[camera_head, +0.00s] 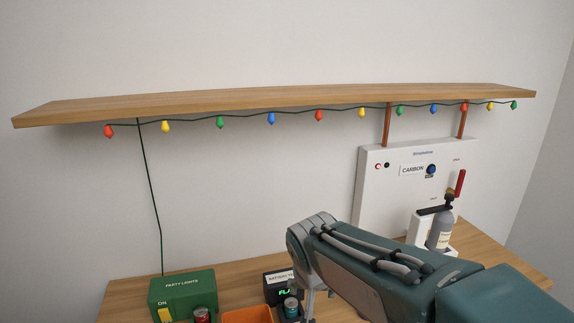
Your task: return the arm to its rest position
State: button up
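My teal and grey arm reaches in from the lower right and bends at a grey joint near the middle of the picture. Some narrow grey parts show below that joint, beside a dark can (291,307). They may belong to my gripper, but its fingertips cannot be made out. Whether it is open, shut or holding anything cannot be told. The arm covers part of the wooden counter (245,276).
A green party lights box (183,287), a red can (202,314), an orange container (247,315) and a battery tester (281,282) stand on the counter. A white carbon panel (385,195) and grey cylinder (440,230) are at right. A shelf (280,97) with coloured bulbs spans above.

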jog(key=s+d+r, duration=0.1)
jog(key=s+d, duration=0.4)
jog(key=s, duration=0.3)
jog(key=s+d+n+t, duration=0.1)
jog(key=s+d, duration=0.4)
jog(key=s, duration=0.4)
jog(key=shift+s+d+r+y, duration=0.2)
jog(key=shift+d+r+y, duration=0.1)
jog(key=shift+d+r, duration=0.05)
